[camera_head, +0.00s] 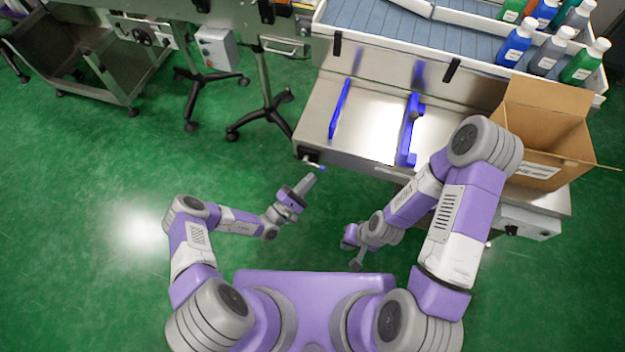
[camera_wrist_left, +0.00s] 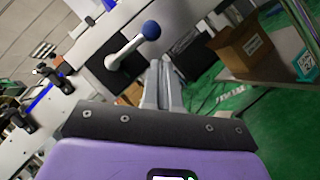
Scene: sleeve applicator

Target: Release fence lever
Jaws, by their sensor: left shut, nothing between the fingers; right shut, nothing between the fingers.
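The fence lever (camera_head: 312,163) is a small handle at the left front corner of the steel table. In the left wrist view it is a white arm with a blue ball knob (camera_wrist_left: 151,30), set on a dark plate. My left gripper (camera_head: 311,179) is shut and empty, just in front of and below the lever. In the left wrist view its closed fingers (camera_wrist_left: 160,65) point past the knob, which lies up and left of the tips; no contact shows. My right gripper (camera_head: 352,258) is shut and empty, low over the floor in front of the table.
Two blue fence rails, left (camera_head: 340,108) and right (camera_head: 408,130), stand on the steel table (camera_head: 368,130). An open cardboard box (camera_head: 550,135) is at the right. Several bottles (camera_head: 517,42) stand on the conveyor (camera_head: 400,28) behind.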

